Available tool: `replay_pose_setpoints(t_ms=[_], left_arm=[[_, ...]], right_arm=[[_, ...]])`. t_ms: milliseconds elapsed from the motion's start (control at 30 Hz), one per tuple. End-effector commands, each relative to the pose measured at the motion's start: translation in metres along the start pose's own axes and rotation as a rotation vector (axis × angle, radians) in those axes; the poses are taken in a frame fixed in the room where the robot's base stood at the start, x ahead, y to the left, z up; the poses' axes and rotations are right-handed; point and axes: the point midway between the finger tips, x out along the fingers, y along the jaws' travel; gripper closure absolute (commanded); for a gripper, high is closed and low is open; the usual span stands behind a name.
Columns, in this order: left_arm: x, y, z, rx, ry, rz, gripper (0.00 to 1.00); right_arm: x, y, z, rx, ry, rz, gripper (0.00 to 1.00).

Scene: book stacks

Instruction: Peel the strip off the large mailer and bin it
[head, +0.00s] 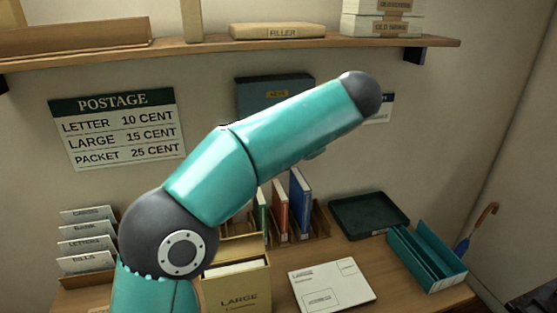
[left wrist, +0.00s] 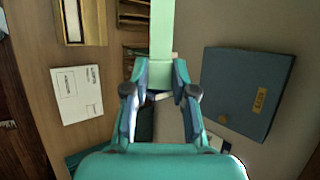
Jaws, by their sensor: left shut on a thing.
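The white mailer (head: 332,285) lies flat on the desk, printed side up; its small print is hard to read. It also shows in the left wrist view (left wrist: 77,95), left of my gripper. My left gripper (left wrist: 161,72) is shut on a long pale green strip (left wrist: 162,28), which runs from between its fingertips to the top edge of the picture. The strip is clear of the mailer in that view. In the head view my left arm rises across the middle, and its gripper and the strip are hidden. My right gripper is in neither view. I cannot make out a waste bin.
A box marked LARGE (head: 238,290) stands left of the mailer, with books (head: 280,212) behind. A dark tray (head: 368,236) and a teal box (head: 430,258) are at the right. A blue key box (left wrist: 250,92) hangs on the wall, beneath a shelf (head: 240,47).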

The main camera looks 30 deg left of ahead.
Motion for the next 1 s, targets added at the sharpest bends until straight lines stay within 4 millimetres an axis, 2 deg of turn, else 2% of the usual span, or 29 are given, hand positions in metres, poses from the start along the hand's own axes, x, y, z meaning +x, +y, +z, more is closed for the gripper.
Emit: replay_pose_setpoints(t_ms=[233, 700, 1000], left_arm=[[-0.007, -0.007, 0.003, 0.000, 0.000, 0.000, 0.85], [-0.019, -0.017, 0.008, -0.001, 0.000, -0.001, 0.85], [-0.020, -0.018, 0.008, -0.001, -0.001, 0.000, 0.85]], right_arm=[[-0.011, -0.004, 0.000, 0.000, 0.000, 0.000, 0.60], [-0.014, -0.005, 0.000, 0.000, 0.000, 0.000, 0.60], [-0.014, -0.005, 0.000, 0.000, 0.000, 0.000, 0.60]])
